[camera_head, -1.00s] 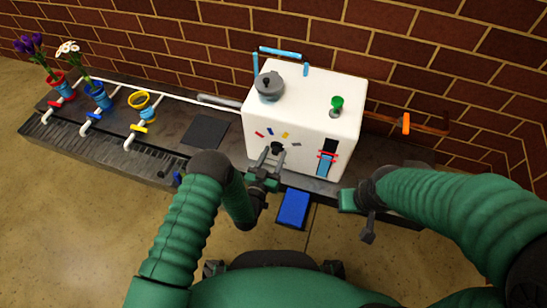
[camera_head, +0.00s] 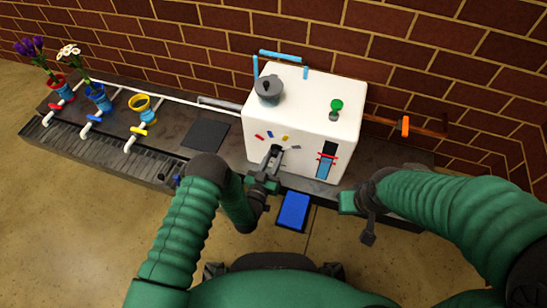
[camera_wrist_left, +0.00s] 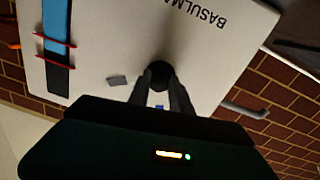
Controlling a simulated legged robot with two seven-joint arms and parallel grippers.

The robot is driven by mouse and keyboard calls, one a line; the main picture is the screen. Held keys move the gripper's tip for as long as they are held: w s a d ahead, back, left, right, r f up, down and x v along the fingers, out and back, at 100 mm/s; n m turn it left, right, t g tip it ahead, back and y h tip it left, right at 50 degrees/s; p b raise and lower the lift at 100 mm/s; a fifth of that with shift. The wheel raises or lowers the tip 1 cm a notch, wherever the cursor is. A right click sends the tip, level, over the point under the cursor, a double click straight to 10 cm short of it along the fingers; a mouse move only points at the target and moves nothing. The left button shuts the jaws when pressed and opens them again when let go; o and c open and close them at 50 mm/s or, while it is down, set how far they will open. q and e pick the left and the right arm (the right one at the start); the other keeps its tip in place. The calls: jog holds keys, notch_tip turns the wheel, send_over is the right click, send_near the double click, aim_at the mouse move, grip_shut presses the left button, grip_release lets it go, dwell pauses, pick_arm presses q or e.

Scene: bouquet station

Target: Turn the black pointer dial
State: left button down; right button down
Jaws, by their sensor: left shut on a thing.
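The black pointer dial (camera_wrist_left: 159,68) is on the front of a white box (camera_head: 312,105), with red, blue, yellow and grey marks in an arc above it. My left gripper (camera_head: 276,151) is at the box front, its fingers closed on the dial and hiding most of it in the head view. In the left wrist view the two fingers (camera_wrist_left: 161,84) press the dial from both sides; a grey mark (camera_wrist_left: 117,80) shows beside them. The dial's pointing direction is hidden. My right gripper (camera_head: 357,204) is off to the right, away from the box front; its jaws are unclear.
The box front also has a blue gauge strip with red markers (camera_head: 326,161). A grey lidded knob (camera_head: 268,88) and a green knob (camera_head: 336,106) are on top. A blue pedal (camera_head: 294,210) lies below.

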pick_arm(q)
jog(key=shift+f+n+p, duration=0.1)
jog(key=shift+n+p, duration=0.95)
jog(key=shift+n, duration=2.35)
jog(key=c, duration=1.2)
grip_release()
jog(key=shift+o, duration=0.2)
